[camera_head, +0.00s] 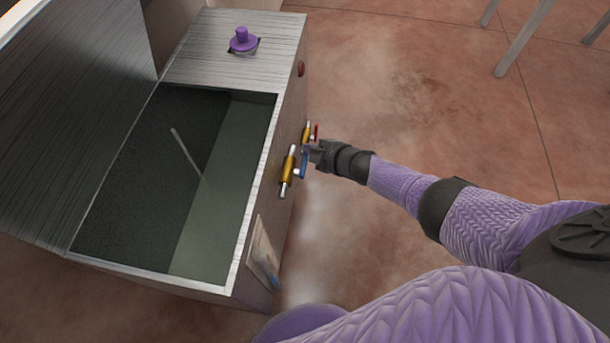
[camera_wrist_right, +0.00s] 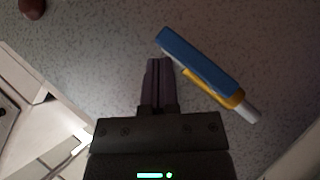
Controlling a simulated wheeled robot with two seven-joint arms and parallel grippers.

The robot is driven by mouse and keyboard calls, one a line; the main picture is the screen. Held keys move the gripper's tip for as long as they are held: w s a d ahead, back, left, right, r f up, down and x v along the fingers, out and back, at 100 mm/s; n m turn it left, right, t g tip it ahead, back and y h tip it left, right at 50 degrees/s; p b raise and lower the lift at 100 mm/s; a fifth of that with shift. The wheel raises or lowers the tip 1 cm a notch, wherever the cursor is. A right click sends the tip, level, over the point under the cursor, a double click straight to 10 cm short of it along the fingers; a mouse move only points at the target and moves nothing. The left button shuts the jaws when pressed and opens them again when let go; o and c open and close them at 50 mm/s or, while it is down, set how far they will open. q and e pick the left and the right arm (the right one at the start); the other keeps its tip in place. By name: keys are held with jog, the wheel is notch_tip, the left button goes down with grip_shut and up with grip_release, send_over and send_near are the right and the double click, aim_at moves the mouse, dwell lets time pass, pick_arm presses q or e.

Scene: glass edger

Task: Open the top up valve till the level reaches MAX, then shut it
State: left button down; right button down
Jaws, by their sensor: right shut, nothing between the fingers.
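Two brass valves sit on the side of the open tank (camera_head: 172,287). The nearer valve (camera_head: 288,165) has a blue lever (camera_head: 304,166); the farther valve (camera_head: 306,133) has a red lever (camera_head: 316,132). I cannot tell from labels which one is the top up valve. My right gripper (camera_head: 313,152) is shut and empty, close beside the blue lever. In the right wrist view the shut fingers (camera_wrist_right: 159,66) point just left of the blue lever (camera_wrist_right: 198,55), apart from it. The tank holds dark liquid; no MAX mark is readable. My left gripper is out of view.
A panel (camera_head: 263,255) with a small blue patch is on the tank's near side. A thin rod (camera_head: 186,152) slants in the tank. A purple knob (camera_head: 242,40) tops the far deck, and a dark red button (camera_head: 301,69) is on the side.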

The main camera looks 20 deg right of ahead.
dwell(0.5)
